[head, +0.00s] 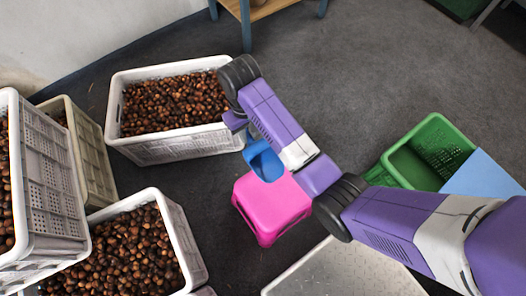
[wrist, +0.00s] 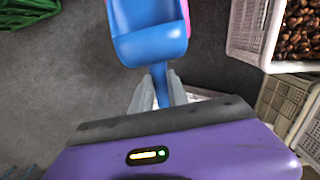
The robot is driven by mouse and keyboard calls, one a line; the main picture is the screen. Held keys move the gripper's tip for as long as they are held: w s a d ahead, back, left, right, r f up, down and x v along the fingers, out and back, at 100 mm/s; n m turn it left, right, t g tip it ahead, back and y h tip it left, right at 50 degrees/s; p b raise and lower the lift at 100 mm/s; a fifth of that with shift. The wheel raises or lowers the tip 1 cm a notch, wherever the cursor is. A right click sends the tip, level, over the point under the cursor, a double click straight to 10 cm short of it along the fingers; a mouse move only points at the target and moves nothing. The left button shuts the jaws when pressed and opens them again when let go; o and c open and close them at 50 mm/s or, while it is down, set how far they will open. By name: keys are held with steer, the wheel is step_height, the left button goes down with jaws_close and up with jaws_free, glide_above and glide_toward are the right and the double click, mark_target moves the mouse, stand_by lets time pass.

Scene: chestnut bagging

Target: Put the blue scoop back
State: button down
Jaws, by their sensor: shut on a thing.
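The blue scoop (head: 264,160) hangs near the far edge of the pink stool (head: 272,205) in the head view. In the wrist view the scoop (wrist: 150,35) points away from my gripper (wrist: 157,93), its hollow side showing and looking empty. My gripper is shut on the scoop's handle, with a grey finger on each side of it. In the head view my arm hides the fingers. A sliver of the pink stool shows behind the scoop in the wrist view. I cannot tell whether the scoop touches the stool.
A white crate of chestnuts (head: 118,138) stands behind and left of the scoop, with another (head: 185,235) at the front left and stacked crates at the far left. A green crate (head: 385,165) is at the right. A pale metal platform (head: 345,275) lies in front. Grey floor is open behind.

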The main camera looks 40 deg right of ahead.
mark_target(251, 145)
steer(key=shift+s+d+f, duration=0.1)
steer(key=shift+s+f, duration=0.15)
steer(key=shift+s, duration=0.05)
step_height(251, 145, down, 20)
steer(key=b, duration=0.7)
steer(key=shift+r, duration=0.25)
steer(key=shift+d, duration=0.1)
steer(key=shift+f, duration=0.2)
steer(key=c, duration=1.3)
jaws_free()
step_height(251, 145, up, 12)
steer(key=p, duration=0.4)
steer(key=shift+w+r, duration=0.15)
steer(key=shift+r, duration=0.05)
